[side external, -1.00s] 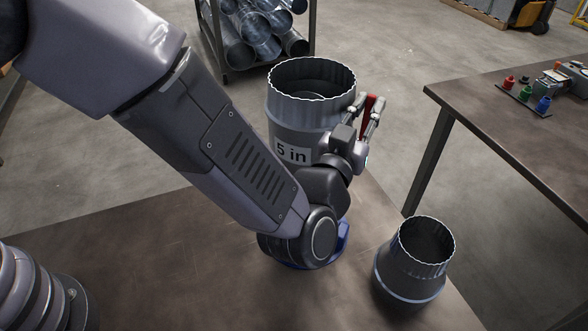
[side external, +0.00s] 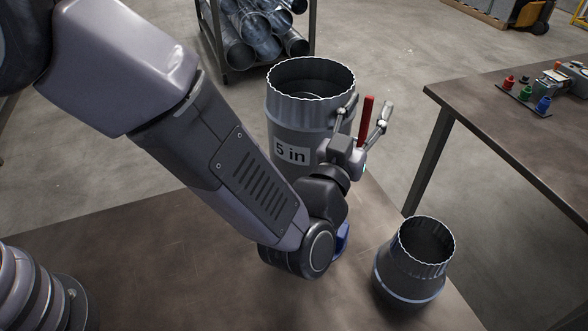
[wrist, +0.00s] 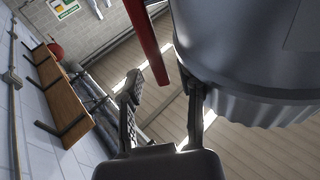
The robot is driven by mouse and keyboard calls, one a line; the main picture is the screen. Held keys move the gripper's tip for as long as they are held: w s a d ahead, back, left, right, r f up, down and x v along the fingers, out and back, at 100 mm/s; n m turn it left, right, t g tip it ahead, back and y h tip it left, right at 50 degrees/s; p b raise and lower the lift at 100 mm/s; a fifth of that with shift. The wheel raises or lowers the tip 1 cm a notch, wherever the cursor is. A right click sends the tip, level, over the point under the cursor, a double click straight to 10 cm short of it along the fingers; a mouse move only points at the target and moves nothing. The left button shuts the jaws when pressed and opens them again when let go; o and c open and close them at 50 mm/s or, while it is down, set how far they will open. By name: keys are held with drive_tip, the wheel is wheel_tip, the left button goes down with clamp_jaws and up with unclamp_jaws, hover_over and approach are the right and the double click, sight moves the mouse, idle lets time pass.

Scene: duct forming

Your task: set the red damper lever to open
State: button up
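The grey duct (side external: 290,125) with a "5 in" label stands upright on the workbench; it fills the upper right of the wrist view (wrist: 245,60). The red damper lever (side external: 367,118) stands nearly upright at the duct's right side. In the wrist view the lever (wrist: 148,35) runs down from the top edge, close to the duct. My gripper (side external: 369,107) is open, with its fingers spread on either side of the lever. In the wrist view my gripper (wrist: 163,88) shows clear gaps beside the lever. The lever's base is hidden behind my gripper.
A grey tapered reducer (side external: 410,275) stands at the workbench's (side external: 130,265) right edge. A blue piece (side external: 342,238) shows partly behind my wrist. A second table (side external: 500,120) with small coloured parts is at right. A rack of pipes (side external: 250,30) stands behind the duct.

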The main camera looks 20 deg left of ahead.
idle(0.3)
drive_tip(key=shift+w+r+g+y, duration=0.25)
drive_tip(key=shift+w+g, duration=0.45)
drive_tip(key=shift+g, duration=0.5)
drive_tip(key=w+g, duration=0.1)
drive_tip(key=g, duration=0.1)
drive_tip(key=w+g, duration=0.1)
drive_tip(key=g, duration=0.1)
drive_tip(key=shift+w+f+g, duration=0.2)
drive_tip(key=shift+f+g, duration=0.1)
drive_tip(key=shift+f, duration=0.05)
drive_tip(key=w+f+g, duration=0.3)
drive_tip(key=g, duration=0.6)
drive_tip(key=d+v, duration=0.2)
drive_tip(key=v, duration=1.2)
drive_tip(key=s+a+r, duration=0.2)
drive_tip(key=a+r, duration=0.2)
drive_tip(key=a, duration=0.8)
drive_tip(key=s+a+r, duration=0.2)
drive_tip(key=a+r, duration=0.1)
drive_tip(key=a, duration=1)
drive_tip(key=shift+r+y, duration=0.4)
drive_tip(key=shift+y, duration=0.05)
